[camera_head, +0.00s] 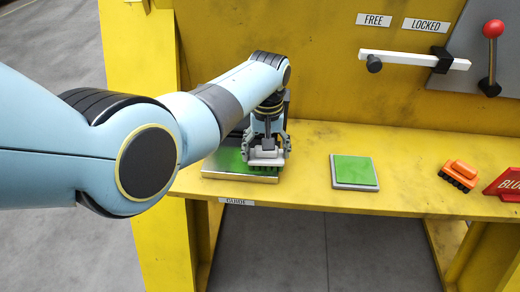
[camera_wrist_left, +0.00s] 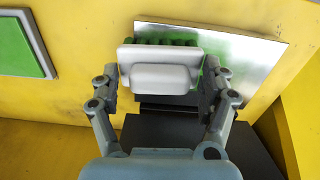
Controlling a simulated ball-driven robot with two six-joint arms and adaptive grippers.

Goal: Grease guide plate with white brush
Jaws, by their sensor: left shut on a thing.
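The white brush (camera_head: 266,155) is held in my left gripper (camera_head: 267,150), bristles down, over the guide plate (camera_head: 240,178). In the left wrist view the gripper's two fingers close on the sides of the white brush (camera_wrist_left: 160,78), and its bristles look green. The guide plate is a shiny metal plate on the yellow shelf, with green over much of its top in the head view. In the left wrist view the guide plate (camera_wrist_left: 248,62) shows a bare silvery area beside the brush. The bristles are at the plate's surface; exact contact is hard to tell. My right gripper is not in view.
A green pad (camera_head: 354,170) on a grey base lies right of the guide plate. A red-knobbed lever (camera_head: 492,52) is on the wall. The shelf between plate and pad is clear.

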